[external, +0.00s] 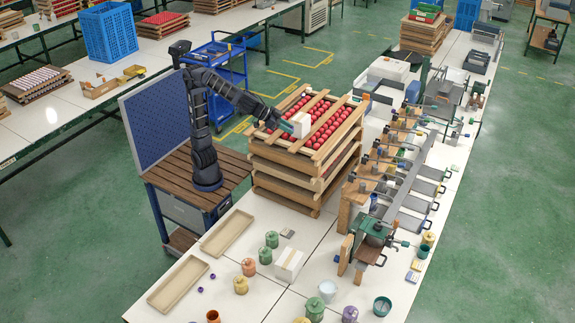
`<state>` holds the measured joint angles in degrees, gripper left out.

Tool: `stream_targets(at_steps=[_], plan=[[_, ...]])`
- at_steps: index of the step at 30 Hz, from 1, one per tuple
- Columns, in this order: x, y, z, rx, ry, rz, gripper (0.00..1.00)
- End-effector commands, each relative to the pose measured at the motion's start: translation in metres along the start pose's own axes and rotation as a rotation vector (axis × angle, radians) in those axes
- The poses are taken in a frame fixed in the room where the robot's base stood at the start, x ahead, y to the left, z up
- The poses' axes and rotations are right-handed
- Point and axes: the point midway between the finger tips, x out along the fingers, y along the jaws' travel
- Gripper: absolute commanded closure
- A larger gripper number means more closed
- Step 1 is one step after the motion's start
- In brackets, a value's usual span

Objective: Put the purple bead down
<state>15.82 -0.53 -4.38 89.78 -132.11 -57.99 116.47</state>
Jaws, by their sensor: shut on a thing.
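My gripper (287,127) reaches over the top of the stacked wooden bead racks, with its teal fingers beside a white block (301,121). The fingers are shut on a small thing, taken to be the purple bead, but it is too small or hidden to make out. Two small purple beads (212,276) (200,290) lie on the white table, near the shallow wooden trays.
The racks (297,150) hold rows of red beads. Two empty wooden trays (228,233) (178,284) lie at the front left. Several colored jars and a white box (289,263) stand in front. Clamps and paint fixtures (405,185) line the right side.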

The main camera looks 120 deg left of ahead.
Motion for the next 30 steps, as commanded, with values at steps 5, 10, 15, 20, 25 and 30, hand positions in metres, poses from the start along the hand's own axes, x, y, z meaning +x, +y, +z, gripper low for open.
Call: stream_targets(at_steps=[5, 10, 15, 20, 25, 30], plan=[[0.04, -0.037, -0.03, -0.052, 0.001, -0.082, 0.94], [0.076, -0.08, -0.059, -0.106, 0.003, -0.165, 0.94], [0.111, -0.129, -0.085, -0.158, 0.004, -0.246, 0.94], [0.14, -0.179, -0.107, -0.209, 0.005, -0.323, 0.94], [0.168, -0.238, -0.127, -0.263, 0.005, -0.404, 0.94], [0.192, -0.302, -0.144, -0.318, 0.005, -0.485, 0.94]])
